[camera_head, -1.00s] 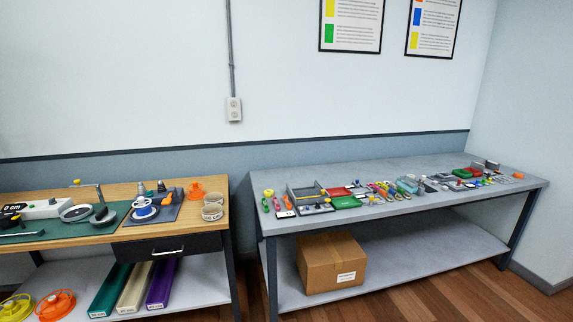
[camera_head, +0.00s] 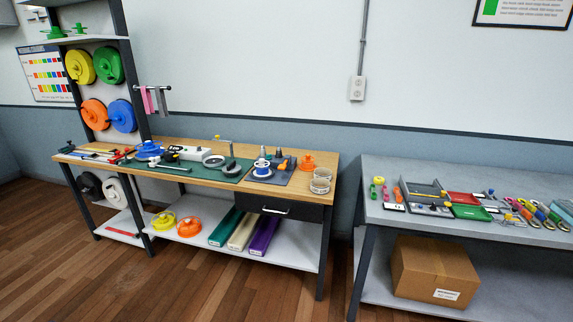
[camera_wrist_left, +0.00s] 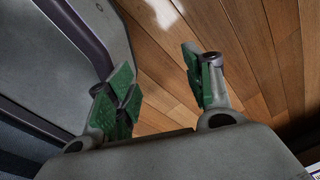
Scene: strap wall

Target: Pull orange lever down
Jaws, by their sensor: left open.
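I cannot make out for certain which item is the orange lever. On the wooden bench (camera_head: 190,141), a small orange part (camera_head: 282,165) is by a blue and white reel (camera_head: 262,168), on a grey plate at the right end. An orange cone-shaped piece (camera_head: 306,161) stands just right of it. An orange spool (camera_head: 94,114) hangs on the rack at the left. My left gripper (camera_wrist_left: 160,83) is open and empty in the left wrist view, with wooden floor behind it. My right gripper is not in view.
A grey table (camera_head: 380,173) with several small coloured tools and trays stands at the right, a cardboard box (camera_head: 433,272) on its lower shelf. A narrow gap separates it from the bench. Open wooden floor (camera_head: 100,285) lies at the front left.

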